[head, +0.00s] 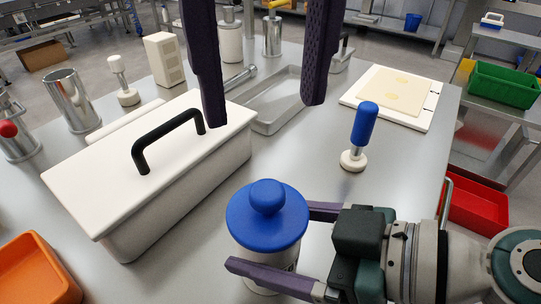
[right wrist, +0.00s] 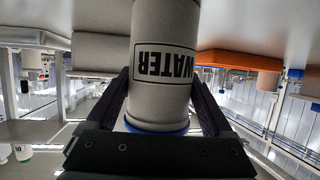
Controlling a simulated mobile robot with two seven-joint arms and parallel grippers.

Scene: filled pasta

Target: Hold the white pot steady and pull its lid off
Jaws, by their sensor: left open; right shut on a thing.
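The white pot (head: 278,261) stands upright at the front of the table. Its blue lid (head: 266,222) with a round knob (head: 267,196) sits on top and hides most of the body. My right gripper (head: 268,240) is shut on the pot, with one finger on each side of the body below the lid. In the right wrist view the pot (right wrist: 165,20) appears upside down with a "WATER" label, and the lid's blue rim (right wrist: 157,128) shows at the bottom. My left gripper (head: 264,110) is open and empty, its fingers pointing down above and beyond the lid.
A long white box (head: 90,190) with a black handle stands left of the pot. A blue-handled stamp (head: 364,125) stands to the right, and a metal tray (head: 270,128) lies behind. An orange bin (head: 35,270) is at the lower left. A white board (head: 420,118) lies at the back right.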

